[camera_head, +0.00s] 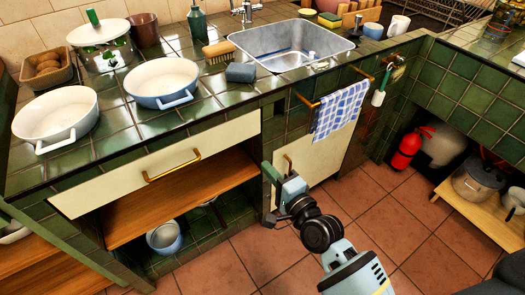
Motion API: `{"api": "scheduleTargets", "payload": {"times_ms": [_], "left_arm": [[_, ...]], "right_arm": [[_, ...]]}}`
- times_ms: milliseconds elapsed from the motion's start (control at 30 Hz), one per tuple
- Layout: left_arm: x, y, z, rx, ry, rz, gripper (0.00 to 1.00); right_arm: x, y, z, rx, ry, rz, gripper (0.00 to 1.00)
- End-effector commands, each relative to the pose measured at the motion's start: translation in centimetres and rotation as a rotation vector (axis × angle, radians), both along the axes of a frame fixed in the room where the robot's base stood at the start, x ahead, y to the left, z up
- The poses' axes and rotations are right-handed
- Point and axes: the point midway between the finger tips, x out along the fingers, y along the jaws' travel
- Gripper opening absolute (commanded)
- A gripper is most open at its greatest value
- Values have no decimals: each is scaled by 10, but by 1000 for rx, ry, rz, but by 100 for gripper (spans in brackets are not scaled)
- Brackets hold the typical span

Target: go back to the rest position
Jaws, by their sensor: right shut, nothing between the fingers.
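My right gripper (272,200) is in the camera head view, in front of the lower cabinet, near the left edge of a cream cabinet door (310,158). Its arm comes in from the bottom right. The gripper is shut and appears empty; its fingertips are small and partly hidden by its own body. I cannot tell whether it touches the cabinet. My left gripper does not show in this view.
The green tiled counter (205,118) holds pots, a sink (290,45) and a sponge (240,72). A checked towel (341,110) hangs from a rail. A drawer front (160,168) sits above an open wooden shelf (180,200).

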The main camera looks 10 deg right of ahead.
Motion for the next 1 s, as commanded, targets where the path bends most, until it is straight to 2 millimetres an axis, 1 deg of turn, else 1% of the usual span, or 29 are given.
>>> {"api": "scheduleTargets", "payload": {"times_ms": [167, 233, 267, 367, 467, 500, 567, 600, 667, 700, 767, 800, 833, 867, 900, 1000], "left_arm": [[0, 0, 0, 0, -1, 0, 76], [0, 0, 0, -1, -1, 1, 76], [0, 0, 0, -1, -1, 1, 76], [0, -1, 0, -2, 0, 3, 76], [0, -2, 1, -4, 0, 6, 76], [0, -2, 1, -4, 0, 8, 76], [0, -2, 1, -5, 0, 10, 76], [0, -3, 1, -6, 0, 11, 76], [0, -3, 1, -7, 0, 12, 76], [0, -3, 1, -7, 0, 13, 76], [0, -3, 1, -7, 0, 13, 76], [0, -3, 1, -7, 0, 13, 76], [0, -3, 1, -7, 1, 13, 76], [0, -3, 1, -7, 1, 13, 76], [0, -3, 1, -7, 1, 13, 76], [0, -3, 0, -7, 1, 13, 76]], "right_arm": [[0, 0, -1, -1, 1, 0, 0], [-4, -1, -6, -19, 7, 0, 0], [-8, -1, -10, -34, 12, 0, 0], [-32, -5, -38, -130, 45, 3, 0], [-73, -11, -76, -291, 93, 19, 0], [-92, -14, -92, -366, 115, 32, 0], [-123, -18, -114, -480, 146, 56, 0], [-143, -21, -128, -555, 166, 77, 0], [-175, -26, -146, -666, 195, 113, 0], [-197, -30, -157, -739, 215, 140, 0], [-230, -36, -172, -848, 243, 188, 0], [-252, -40, -180, -918, 259, 223, 0], [-268, -42, -185, -970, 272, 251, 0], [-284, -45, -190, -1018, 283, 280, 0], [-305, -49, -195, -1077, 296, 319, 0], [-348, -56, -204, -1208, 321, 411, 0]]}}
